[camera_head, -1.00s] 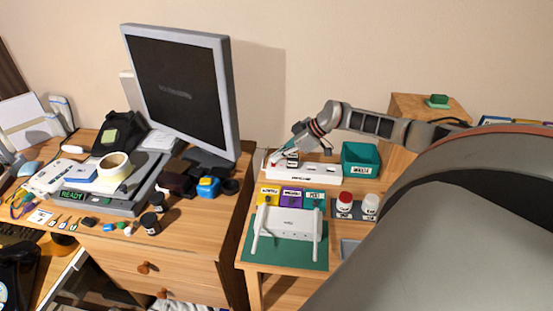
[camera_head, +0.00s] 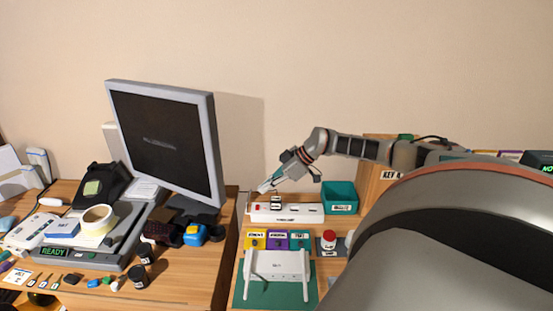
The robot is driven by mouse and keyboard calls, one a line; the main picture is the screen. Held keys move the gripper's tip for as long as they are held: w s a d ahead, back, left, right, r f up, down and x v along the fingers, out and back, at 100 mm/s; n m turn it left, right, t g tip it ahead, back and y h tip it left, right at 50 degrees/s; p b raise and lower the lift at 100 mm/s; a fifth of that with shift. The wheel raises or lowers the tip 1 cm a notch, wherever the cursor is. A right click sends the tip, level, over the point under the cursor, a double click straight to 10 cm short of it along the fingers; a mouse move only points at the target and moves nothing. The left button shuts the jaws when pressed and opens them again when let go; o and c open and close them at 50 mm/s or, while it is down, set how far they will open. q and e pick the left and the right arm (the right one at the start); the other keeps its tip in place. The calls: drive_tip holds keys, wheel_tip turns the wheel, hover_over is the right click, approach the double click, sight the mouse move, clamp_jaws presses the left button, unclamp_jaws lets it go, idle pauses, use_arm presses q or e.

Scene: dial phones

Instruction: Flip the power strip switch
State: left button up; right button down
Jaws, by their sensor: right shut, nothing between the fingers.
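The white power strip (camera_head: 296,218) lies along the back of the right-hand wooden table, with dark sockets along its top. A small red switch (camera_head: 258,208) shows at its left end. My right gripper (camera_head: 262,190) is shut and empty, its fingertips just above the strip's left end by the switch. I cannot tell whether the tips touch the switch, or which way it is set. My left gripper is not in view.
A teal bin (camera_head: 340,197) stands right of the strip. A white router (camera_head: 277,266) on a green mat and coloured labelled boxes (camera_head: 277,240) are in front. A large monitor (camera_head: 165,140) stands on the left desk. My right arm covers the lower right.

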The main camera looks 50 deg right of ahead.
drive_tip(key=v, duration=0.5)
drive_tip(key=shift+s+d, duration=0.15)
drive_tip(key=shift+s, duration=0.3)
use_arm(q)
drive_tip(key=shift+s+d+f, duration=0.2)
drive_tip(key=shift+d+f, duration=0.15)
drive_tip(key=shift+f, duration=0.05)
use_arm(e)
drive_tip(key=shift+s+d+r, duration=0.2)
drive_tip(key=shift+s+r, duration=0.1)
drive_tip(key=shift+r, duration=0.15)
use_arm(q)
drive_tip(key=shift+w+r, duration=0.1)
